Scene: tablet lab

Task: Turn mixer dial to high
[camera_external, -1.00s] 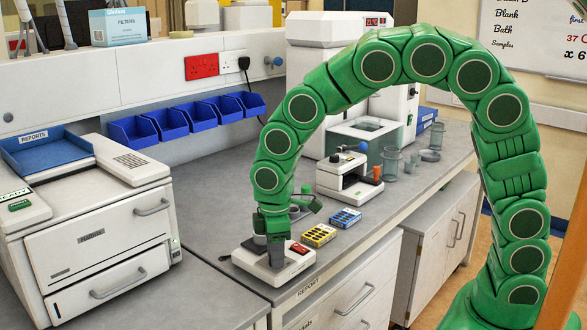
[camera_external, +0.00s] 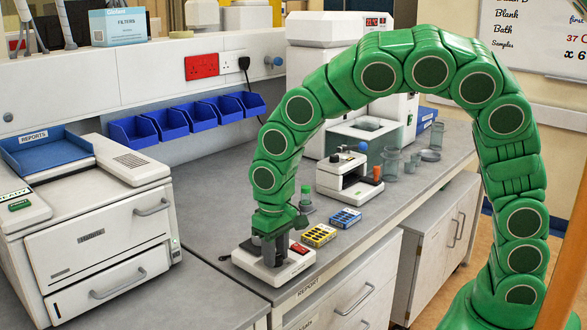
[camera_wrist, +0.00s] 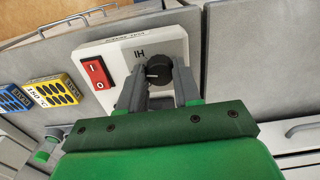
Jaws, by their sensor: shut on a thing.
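The mixer (camera_external: 262,268) is a low white box near the front edge of the bench, with a red rocker switch (camera_external: 299,248) on its right. In the wrist view its white top (camera_wrist: 118,52) shows upside down, with the red switch (camera_wrist: 97,73), an upside-down "HI" mark and a round black dial (camera_wrist: 159,66). A pale mark shows on the dial. My gripper (camera_external: 269,249) points straight down over the mixer. In the wrist view my gripper (camera_wrist: 159,78) has a grey finger on either side of the dial and is shut on it. The fingers hide the dial in the external view.
A yellow tablet pack (camera_external: 319,235) and a blue one (camera_external: 345,218) lie right of the mixer. A white instrument (camera_external: 349,178) and glass beakers stand behind. The white printer (camera_external: 100,245) is at left. Bare bench lies behind the mixer.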

